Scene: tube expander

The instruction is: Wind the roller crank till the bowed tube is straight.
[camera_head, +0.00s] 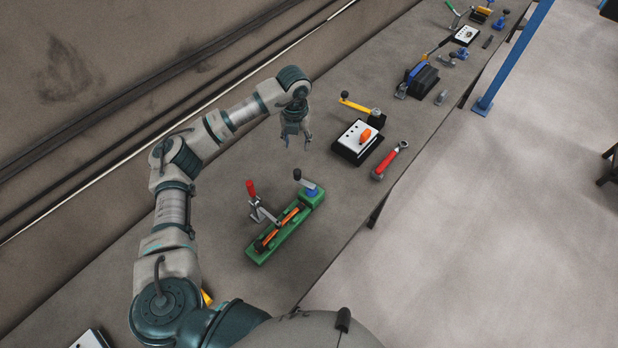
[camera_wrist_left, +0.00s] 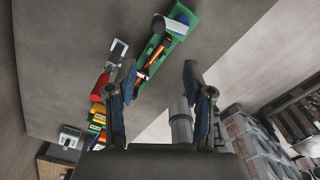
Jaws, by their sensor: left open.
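A green fixture (camera_head: 308,206) stands on the bench, holding a thin orange tube (camera_head: 289,218) lengthwise; I cannot tell how bowed it is. At its far end is a crank with a grey arm and black knob (camera_head: 297,175) over a blue hub. A red-handled toggle clamp (camera_head: 251,189) stands at its left side. My left gripper (camera_head: 296,142) is open and empty, above the bench beyond the crank and apart from it. In the left wrist view the green fixture (camera_wrist_left: 186,14) and orange tube (camera_wrist_left: 156,56) show beyond the fingers. My right gripper is not in view.
Beyond the fixture are a black box with a white plate (camera_head: 350,134), a yellow lever (camera_head: 355,105) and a red-handled wrench (camera_head: 391,160). More tools line the bench farther back. A wall bounds the bench at left; its right edge drops to the floor.

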